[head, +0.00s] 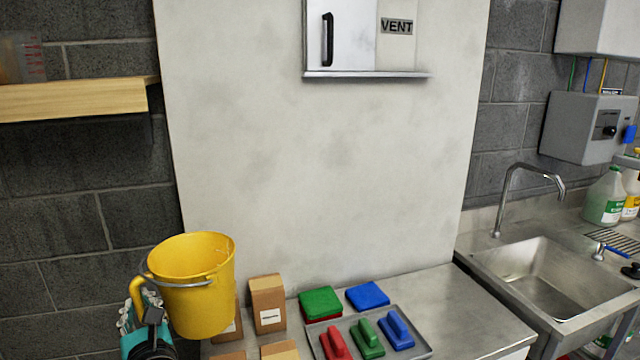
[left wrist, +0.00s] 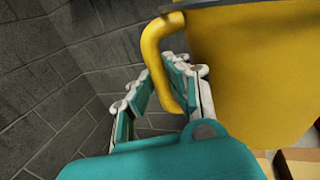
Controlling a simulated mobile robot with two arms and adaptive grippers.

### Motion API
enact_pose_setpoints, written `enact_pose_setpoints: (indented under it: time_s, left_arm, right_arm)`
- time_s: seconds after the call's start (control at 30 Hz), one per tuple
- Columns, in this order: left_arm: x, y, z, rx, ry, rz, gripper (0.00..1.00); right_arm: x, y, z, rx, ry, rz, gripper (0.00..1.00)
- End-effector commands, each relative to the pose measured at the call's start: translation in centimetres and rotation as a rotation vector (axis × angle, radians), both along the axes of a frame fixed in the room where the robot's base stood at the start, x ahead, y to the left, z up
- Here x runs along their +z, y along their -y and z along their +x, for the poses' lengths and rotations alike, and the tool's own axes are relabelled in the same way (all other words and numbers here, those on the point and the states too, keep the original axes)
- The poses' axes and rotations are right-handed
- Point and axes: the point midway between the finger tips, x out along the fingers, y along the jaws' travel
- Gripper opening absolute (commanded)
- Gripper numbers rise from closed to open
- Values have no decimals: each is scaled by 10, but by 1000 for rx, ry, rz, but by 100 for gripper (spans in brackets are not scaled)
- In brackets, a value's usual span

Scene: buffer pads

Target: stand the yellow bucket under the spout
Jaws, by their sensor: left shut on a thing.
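The yellow bucket (head: 200,290) is held up at the lower left of the head view, upright with a slight tilt, its mouth open to view and a grey wire bail at its front. My left gripper (head: 145,310) is shut on the bucket's yellow side handle. In the left wrist view the gripper's fingers (left wrist: 170,88) sit around the handle (left wrist: 160,50), and the bucket wall (left wrist: 250,70) fills the right side. The spout is the curved metal tap (head: 530,170) over the sink (head: 545,280) at the right, well apart from the bucket. My right gripper is not in view.
A steel table (head: 450,310) holds brown boxes (head: 268,303), a green pad (head: 320,302), a blue pad (head: 367,296) and a tray (head: 425,349) with red, green and blue handled blocks. Bottles (head: 605,197) stand right of the sink. A wooden shelf (head: 75,100) juts out at the left.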

Motion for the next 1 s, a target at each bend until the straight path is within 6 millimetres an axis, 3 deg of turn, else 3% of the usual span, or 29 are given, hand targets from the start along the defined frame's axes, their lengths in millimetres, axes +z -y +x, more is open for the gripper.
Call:
enact_pose_setpoints:
  time_s: [0.03,0.2,0.4,0.63,1.0]
  left_arm:
    - [-21,9,-12,-56,-10,9,0]
    - [-72,43,-53,-249,-13,9,0]
    - [-120,85,-112,-456,-14,5,0]
    - [-141,114,-158,-585,-5,2,0]
    - [-143,119,-166,-606,1,1,0]
  right_arm:
    - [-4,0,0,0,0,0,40]
    - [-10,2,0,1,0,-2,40]
    - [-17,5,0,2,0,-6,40]
    - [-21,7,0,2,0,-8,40]
    - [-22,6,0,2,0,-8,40]
